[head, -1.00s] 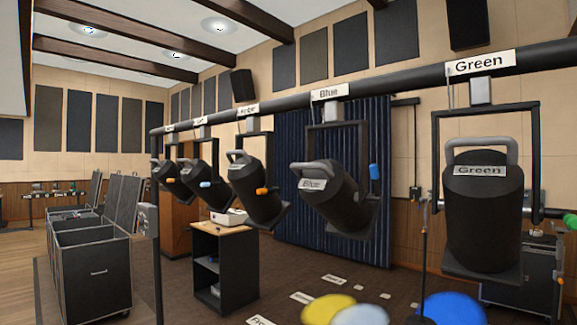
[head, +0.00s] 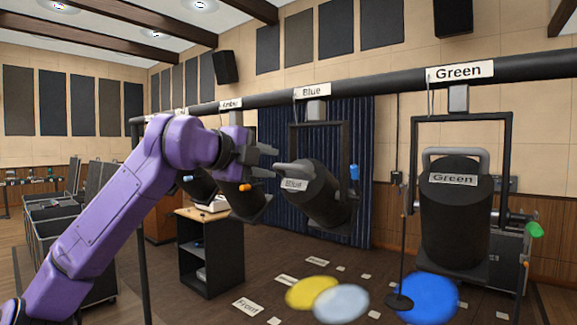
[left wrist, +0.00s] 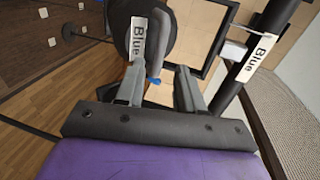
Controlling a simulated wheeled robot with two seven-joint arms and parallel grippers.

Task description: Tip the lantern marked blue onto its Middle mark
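The lantern marked blue (head: 318,190) hangs tilted in its yoke under the rail, with a grey handle on its raised left end and a blue knob (head: 354,172) on its right side. My left gripper (head: 266,160) is open, just left of that handle; contact is not clear. In the left wrist view the open fingers (left wrist: 160,88) point at the lantern's labelled black body (left wrist: 160,30). Small white floor cards (head: 288,279) lie below; one reads Front (head: 248,304), and the others are too small to read. My right gripper is out of view.
The green lantern (head: 456,215) hangs upright on the right, the amber one (head: 245,203) behind my left arm. The rail (head: 390,82) runs above. Yellow (head: 313,292), pale (head: 342,302) and blue (head: 428,298) discs show on the floor near a thin stand (head: 403,240).

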